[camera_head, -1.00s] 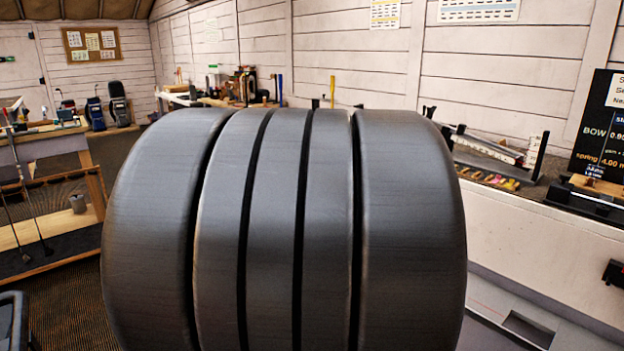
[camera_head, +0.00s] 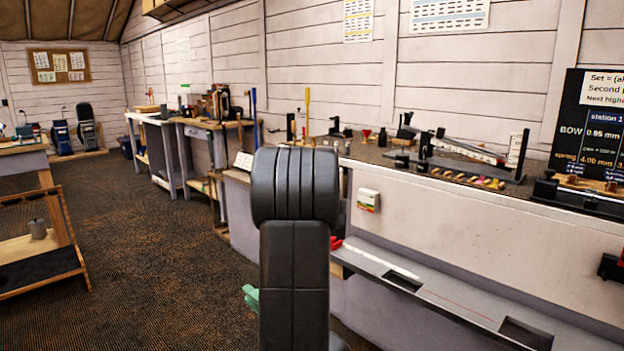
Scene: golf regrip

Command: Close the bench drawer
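The workbench (camera_head: 480,226) runs along the right wall with a pale front. Below that front is a long grey band (camera_head: 450,302) with two dark rectangular cut-outs (camera_head: 402,281). It looks like the drawer level, but I cannot tell which part is the drawer or how far it stands open. My black arm links stand upright in the middle and hide part of the bench's left end. My gripper is not in view.
Clamps, a balance-like rig (camera_head: 462,148) and small coloured parts (camera_head: 467,180) stand on the bench top. A dark sign (camera_head: 590,130) stands at the right. A wooden rack (camera_head: 40,240) is at the left. Brown floor (camera_head: 150,260) is clear between rack and bench.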

